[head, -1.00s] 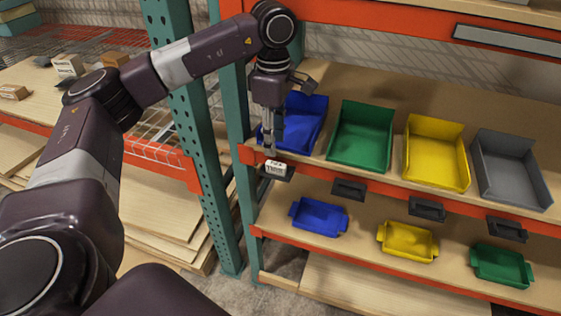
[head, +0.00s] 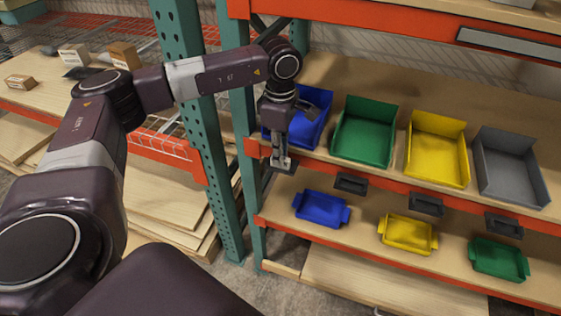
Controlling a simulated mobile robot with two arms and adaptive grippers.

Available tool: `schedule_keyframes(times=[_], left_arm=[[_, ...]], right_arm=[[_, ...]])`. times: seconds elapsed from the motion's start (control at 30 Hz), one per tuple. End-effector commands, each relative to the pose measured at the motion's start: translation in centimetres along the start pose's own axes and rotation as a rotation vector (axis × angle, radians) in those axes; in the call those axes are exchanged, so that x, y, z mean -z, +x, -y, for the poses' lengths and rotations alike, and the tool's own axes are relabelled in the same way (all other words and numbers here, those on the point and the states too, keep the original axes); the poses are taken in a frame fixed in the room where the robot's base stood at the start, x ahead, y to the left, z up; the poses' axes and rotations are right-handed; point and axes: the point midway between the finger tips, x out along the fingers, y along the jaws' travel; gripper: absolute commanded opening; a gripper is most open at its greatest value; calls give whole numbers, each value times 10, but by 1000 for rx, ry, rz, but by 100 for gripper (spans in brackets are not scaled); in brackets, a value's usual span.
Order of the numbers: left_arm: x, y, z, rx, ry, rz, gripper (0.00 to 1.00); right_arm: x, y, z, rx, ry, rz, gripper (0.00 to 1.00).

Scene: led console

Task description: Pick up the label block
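The label block, white with dark print in the earlier frame, does not show clearly now. My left gripper (head: 282,164) points down at the dark label holder (head: 284,169) on the orange shelf edge, below the upper blue bin (head: 305,128). No white block shows between its fingers or in the holder. The fingertips look close together, but they are too small to tell whether they are shut. A small pale bit (head: 380,313) shows at the bottom edge of the head view; I cannot tell what it is. My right gripper is out of view.
Green (head: 365,135), yellow (head: 437,150) and grey (head: 508,170) bins stand on the upper shelf. Blue (head: 321,208), yellow (head: 407,234) and green (head: 498,258) trays sit below. A teal post (head: 190,110) stands left of the gripper. Several small boxes lie on the left shelf.

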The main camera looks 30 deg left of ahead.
Motion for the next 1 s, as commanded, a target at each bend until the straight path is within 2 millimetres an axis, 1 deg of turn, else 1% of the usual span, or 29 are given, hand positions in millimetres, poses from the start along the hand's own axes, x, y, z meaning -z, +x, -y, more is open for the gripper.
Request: schedule_keyframes(times=[0.03, 0.07, 0.17, 0.47, 0.63, 0.77, 0.8, 0.97, 1.0], left_arm=[[0, 0, 0, -1, 0, 0, 4], [0, 0, 0, 0, 0, 0, 0], [0, 0, 0, -1, 0, 1, 0], [-1, -4, -1, -2, 0, 1, 0], [-1, -18, -1, -4, 1, 3, 0], [-1, -36, -1, -5, 1, 3, 0], [-10, -32, 5, 0, 8, 1, 0], [-42, -30, 27, -2, 11, 2, 0], [-52, -30, 33, -3, 12, 2, 0]], right_arm=[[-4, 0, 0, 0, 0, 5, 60], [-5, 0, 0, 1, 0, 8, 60], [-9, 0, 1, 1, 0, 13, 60], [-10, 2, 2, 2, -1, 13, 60], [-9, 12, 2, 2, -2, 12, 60], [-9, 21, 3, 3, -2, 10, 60], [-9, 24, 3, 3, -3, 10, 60], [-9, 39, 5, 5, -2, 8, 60], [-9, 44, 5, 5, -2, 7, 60]])
